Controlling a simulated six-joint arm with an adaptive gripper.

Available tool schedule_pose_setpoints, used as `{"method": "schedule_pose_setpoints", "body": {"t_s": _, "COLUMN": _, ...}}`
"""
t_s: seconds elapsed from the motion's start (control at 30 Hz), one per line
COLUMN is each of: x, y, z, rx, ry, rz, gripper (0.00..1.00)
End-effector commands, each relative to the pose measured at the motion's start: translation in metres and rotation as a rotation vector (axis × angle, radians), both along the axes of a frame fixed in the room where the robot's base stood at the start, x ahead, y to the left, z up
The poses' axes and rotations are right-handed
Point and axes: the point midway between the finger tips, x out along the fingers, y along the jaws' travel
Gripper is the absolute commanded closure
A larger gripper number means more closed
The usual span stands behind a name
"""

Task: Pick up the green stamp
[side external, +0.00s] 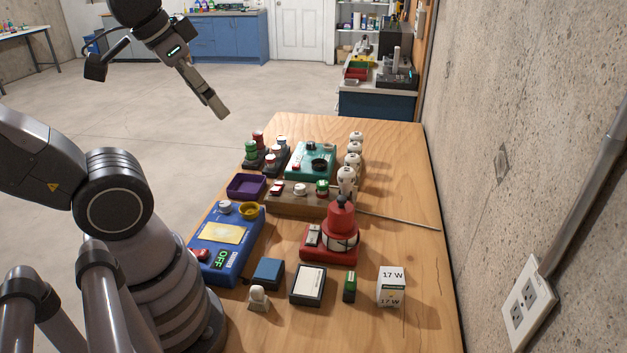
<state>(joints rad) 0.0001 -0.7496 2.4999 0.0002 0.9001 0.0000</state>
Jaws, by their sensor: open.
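Several green things show in the side external view, and I cannot tell for sure which is the green stamp. A small upright green and dark block (349,287) stands near the front of the table, left of a white box. A round green piece (250,148) stands on a dark base at the far left. A green-topped knob (322,187) sits on the wooden block. My gripper (220,112) is open and empty, raised beyond the table's far left side, apart from all of these. Its fingers point down and to the right.
The wooden table (403,190) holds a blue device (225,262), a purple tray (246,187), a teal device (311,160), a tall red device (341,222), a dark-framed pad (308,285) and the white box (391,286). A concrete wall stands at right. The table's right strip is mostly free.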

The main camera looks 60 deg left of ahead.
Motion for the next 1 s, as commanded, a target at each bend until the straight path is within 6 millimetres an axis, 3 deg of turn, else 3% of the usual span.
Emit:
{"method": "schedule_pose_setpoints", "body": {"t_s": 0.17, "x": 0.01, "y": 0.001, "z": -0.008, "rx": 0.05, "ry": 0.096, "rz": -0.049, "gripper": 0.46}}
{"method": "schedule_pose_setpoints", "body": {"t_s": 0.47, "x": 0.067, "y": -0.005, "z": -0.056, "rx": 0.404, "ry": 0.538, "rz": -0.331, "gripper": 0.46}}
{"method": "schedule_pose_setpoints", "body": {"t_s": 0.77, "x": 0.127, "y": -0.039, "z": -0.13, "rx": 0.918, "ry": 0.874, "rz": -0.656, "gripper": 0.46}}
{"method": "schedule_pose_setpoints", "body": {"t_s": 1.0, "x": 0.158, "y": -0.085, "z": -0.213, "rx": 1.407, "ry": 1.008, "rz": -0.924, "gripper": 0.46}}
